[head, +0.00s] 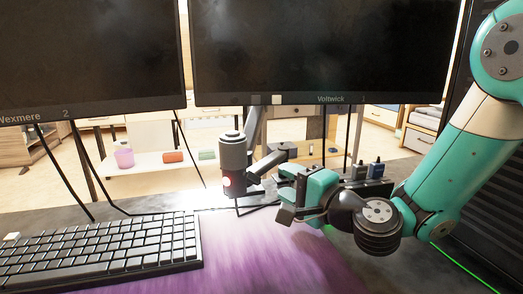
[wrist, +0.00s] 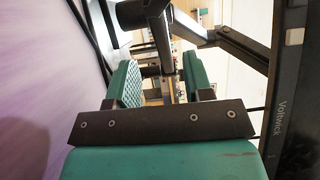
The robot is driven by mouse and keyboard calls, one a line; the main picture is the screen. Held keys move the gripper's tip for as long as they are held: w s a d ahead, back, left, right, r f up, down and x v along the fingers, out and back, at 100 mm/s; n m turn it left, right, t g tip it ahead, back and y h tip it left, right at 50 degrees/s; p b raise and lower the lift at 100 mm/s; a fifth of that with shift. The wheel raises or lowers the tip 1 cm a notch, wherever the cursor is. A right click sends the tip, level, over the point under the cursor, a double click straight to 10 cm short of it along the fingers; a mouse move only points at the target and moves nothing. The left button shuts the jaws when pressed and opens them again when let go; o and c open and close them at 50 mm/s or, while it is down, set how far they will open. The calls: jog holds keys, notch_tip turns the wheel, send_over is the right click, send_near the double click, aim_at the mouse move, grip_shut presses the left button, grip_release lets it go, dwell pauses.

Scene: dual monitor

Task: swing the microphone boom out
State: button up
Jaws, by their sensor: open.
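The microphone (head: 232,158) is a dark grey upright cylinder with a red light, left of my gripper in the head view. Its dark boom (head: 270,160) runs right from it and joins a lighter post below the right monitor. My gripper (head: 284,188) is at the boom's right part, its teal jaws pointing left and away. In the wrist view my gripper (wrist: 158,80) has its two jaws apart. A dark bar of the boom (wrist: 162,45) shows in line with the gap between them. I cannot tell whether either jaw touches it.
Two monitors, the left one (head: 85,55) and the right one (head: 320,50), hang above the desk. A black keyboard (head: 105,250) lies at the left and a purple mat (head: 255,255) in front. Cables hang behind. Small dark devices (head: 368,172) stand behind my gripper.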

aim_at(265, 168)
jog(key=p+x, duration=0.7)
jog(key=shift+r, duration=0.25)
jog(key=shift+w+a+f+p, duration=0.25)
jog(key=shift+w+a+p, duration=0.2)
jog(key=shift+w+p, duration=0.1)
grip_shut()
